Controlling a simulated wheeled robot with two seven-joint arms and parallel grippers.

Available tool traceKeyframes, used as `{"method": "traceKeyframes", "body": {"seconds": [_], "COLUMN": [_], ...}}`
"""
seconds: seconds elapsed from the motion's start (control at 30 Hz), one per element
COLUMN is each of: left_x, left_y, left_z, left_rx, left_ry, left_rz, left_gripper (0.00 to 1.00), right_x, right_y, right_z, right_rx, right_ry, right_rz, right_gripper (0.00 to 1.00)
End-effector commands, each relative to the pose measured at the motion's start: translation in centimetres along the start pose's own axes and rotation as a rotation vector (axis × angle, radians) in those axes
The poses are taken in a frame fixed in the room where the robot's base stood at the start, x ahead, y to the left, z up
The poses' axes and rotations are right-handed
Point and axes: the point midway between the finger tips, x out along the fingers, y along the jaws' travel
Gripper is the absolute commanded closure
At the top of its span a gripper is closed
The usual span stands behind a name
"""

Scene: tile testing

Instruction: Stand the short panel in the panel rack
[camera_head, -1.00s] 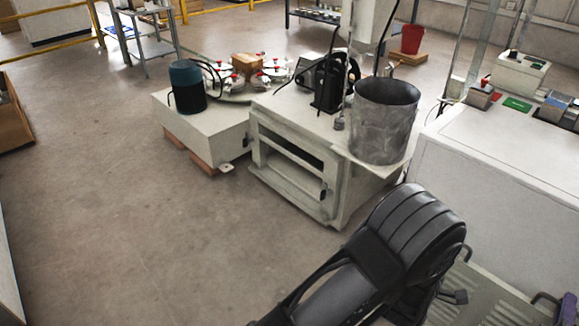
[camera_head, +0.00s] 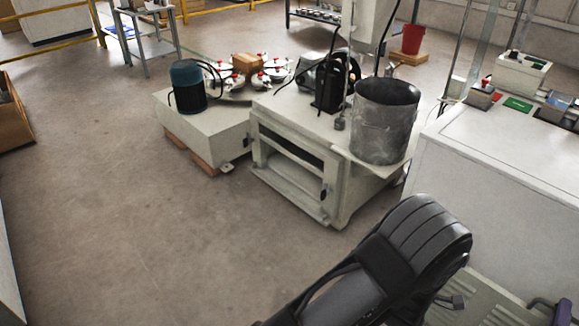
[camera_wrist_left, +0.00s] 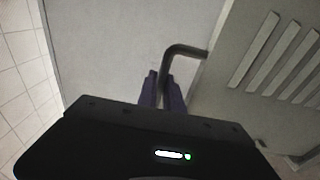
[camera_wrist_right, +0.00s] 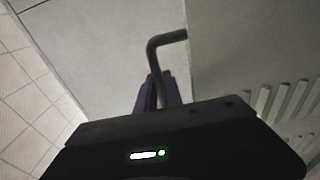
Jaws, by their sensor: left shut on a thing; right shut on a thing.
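A pale grey-green panel with several slots (camera_head: 490,290) shows at the lower right of the head view, partly behind my dark arm. It also shows in the left wrist view (camera_wrist_left: 235,105) and the right wrist view (camera_wrist_right: 225,55). My left gripper (camera_wrist_left: 163,90) has purple fingers shut on a dark bent handle (camera_wrist_left: 183,50) that meets the panel. My right gripper (camera_wrist_right: 158,90) is likewise shut on a dark bent handle (camera_wrist_right: 165,39) at the panel. A purple part of the right gripper (camera_head: 550,308) shows at the head view's lower right edge. I cannot make out the panel rack.
A pale machine housing with an open front (camera_head: 342,188) carries a grey metal bucket (camera_head: 385,125). A low base holds a teal canister (camera_head: 187,82). A white cabinet (camera_head: 490,175) stands at right. The floor (camera_head: 130,220) at left and centre is clear.

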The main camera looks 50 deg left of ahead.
Motion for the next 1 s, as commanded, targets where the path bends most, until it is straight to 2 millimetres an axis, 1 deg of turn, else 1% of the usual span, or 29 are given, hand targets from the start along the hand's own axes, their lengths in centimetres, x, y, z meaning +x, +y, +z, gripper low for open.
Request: {"method": "traceKeyframes", "body": {"seconds": [0.57,0.77,0.8,1.0], "left_x": [0.0,0.0,0.0,0.0], "left_y": [-1.4,-1.3,-1.4,-1.4], "left_z": [0.0,0.0,0.0,0.0], "left_rx": [0.001,-0.001,-0.001,0.000], "left_ry": [-0.001,0.001,0.001,0.001], "left_rz": [0.002,0.002,0.002,0.001], "left_gripper": [1.00,1.00,0.87,0.71], "right_x": [0.1,0.1,0.1,0.0], "right_y": [-1.3,-1.3,-1.3,-1.3], "right_z": [0.0,0.0,0.0,0.0], "right_rx": [0.001,0.000,0.000,0.000], "right_ry": [-0.001,0.000,0.000,0.001], "right_rz": [0.004,0.005,0.005,0.003], "right_gripper": [1.00,1.00,0.87,0.71]}}
